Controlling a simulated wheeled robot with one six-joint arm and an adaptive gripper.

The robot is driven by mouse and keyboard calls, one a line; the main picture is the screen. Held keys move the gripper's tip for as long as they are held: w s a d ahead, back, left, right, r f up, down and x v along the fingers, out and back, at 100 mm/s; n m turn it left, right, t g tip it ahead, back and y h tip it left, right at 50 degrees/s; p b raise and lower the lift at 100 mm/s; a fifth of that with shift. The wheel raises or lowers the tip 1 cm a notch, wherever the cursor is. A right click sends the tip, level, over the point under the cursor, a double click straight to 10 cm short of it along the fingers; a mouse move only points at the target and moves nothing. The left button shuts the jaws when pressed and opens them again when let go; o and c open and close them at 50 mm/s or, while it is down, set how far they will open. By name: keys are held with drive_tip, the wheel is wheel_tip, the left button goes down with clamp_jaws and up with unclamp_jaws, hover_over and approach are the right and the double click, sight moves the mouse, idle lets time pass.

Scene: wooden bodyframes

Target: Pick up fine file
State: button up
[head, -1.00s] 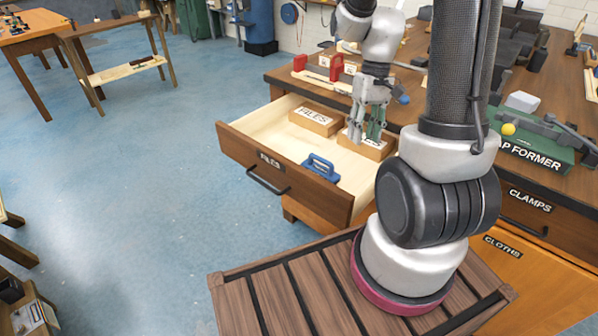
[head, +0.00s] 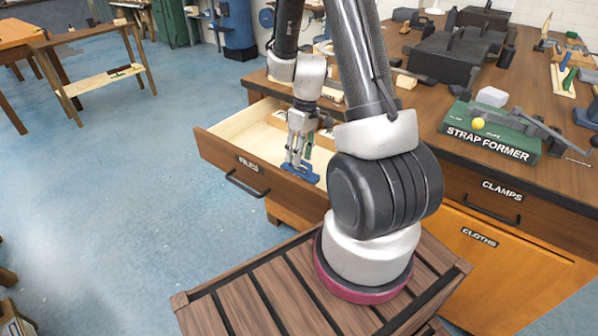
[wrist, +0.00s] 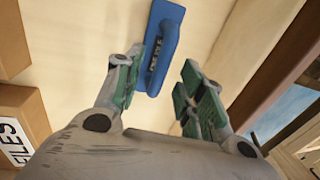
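The fine file is a blue block with a raised, labelled handle. It lies in the open drawer (head: 232,125) near its front in the head view (head: 307,175), and below my gripper in the wrist view (wrist: 165,45). My gripper (head: 297,162) is open and empty, right above the file in the head view. In the wrist view the green-padded fingers (wrist: 160,82) stand apart, the file's handle showing between and beyond them. The left finger overlaps the file's edge; I cannot tell whether they touch.
Wooden FILES boxes (wrist: 15,125) sit in the drawer, at left in the wrist view. The drawer's front wall (wrist: 265,75) runs close by on the right. The green strap former (head: 490,130) and other tools stand on the workbench. Open floor lies left.

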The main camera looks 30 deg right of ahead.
drive_tip(key=f, duration=0.2)
drive_tip(key=shift+s+a+f, duration=0.15)
drive_tip(key=shift+a+f, duration=0.1)
drive_tip(key=shift+f, duration=0.1)
clamp_jaws()
wheel_tip(320, 180, up, 10)
drive_tip(key=shift+r, duration=0.1)
drive_tip(key=c, duration=0.7)
unclamp_jaws()
clamp_jaws()
